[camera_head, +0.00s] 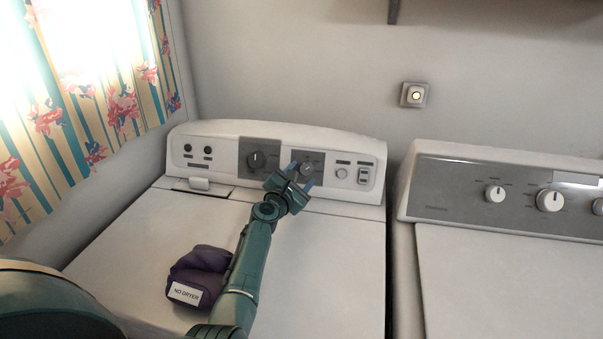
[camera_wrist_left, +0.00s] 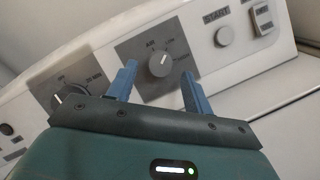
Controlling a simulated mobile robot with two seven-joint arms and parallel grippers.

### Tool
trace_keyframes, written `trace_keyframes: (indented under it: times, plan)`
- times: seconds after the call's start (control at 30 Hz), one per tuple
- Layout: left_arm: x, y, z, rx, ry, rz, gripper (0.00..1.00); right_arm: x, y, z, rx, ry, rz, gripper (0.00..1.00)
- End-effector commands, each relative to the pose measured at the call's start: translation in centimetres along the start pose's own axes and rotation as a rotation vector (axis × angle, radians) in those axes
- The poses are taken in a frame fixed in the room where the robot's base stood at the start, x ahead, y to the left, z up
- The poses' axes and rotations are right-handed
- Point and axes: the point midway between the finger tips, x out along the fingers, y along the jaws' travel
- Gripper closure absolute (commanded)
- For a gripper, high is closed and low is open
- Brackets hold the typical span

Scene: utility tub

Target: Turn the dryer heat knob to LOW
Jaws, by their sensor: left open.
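The dryer (camera_head: 345,235) stands at the left, with a sloped control panel along its back. The heat knob (camera_wrist_left: 159,65) is a round grey knob on a grey plate in the left wrist view, with AIR and LOW marked above it and another label at its right. Its pale pointer line tilts to the upper right; I cannot tell exactly which label it meets. My left gripper (camera_head: 302,175) is open in front of this knob. In the left wrist view its blue fingers (camera_wrist_left: 158,70) stand on either side of the knob, and contact cannot be told.
A larger timer knob (camera_head: 257,160) lies left of the heat knob, and a START button (camera_wrist_left: 225,36) lies right. A purple cloth item (camera_head: 203,262) labelled NO DRYER sits on the dryer top beside my left arm. Another appliance (camera_head: 500,270) stands at the right.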

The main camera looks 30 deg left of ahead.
Motion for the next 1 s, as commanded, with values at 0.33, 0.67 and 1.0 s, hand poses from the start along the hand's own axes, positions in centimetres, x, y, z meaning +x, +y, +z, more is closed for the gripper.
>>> trace_keyframes:
  times: [0.33,0.67,1.0]
  plan:
    - [-5.1,0.1,0.1,0.0,0.001,0.0,0.49,-0.5,0.3,0.2,-0.005,-0.031,0.007,0.42]
    - [-6.1,0.0,0.1,-0.002,-0.001,0.0,0.49,-0.1,0.4,-0.3,-0.009,-0.022,0.009,0.42]
    - [-6.1,0.0,0.1,-0.001,-0.001,0.0,0.49,-0.2,0.4,-0.1,-0.008,-0.024,0.009,0.42]
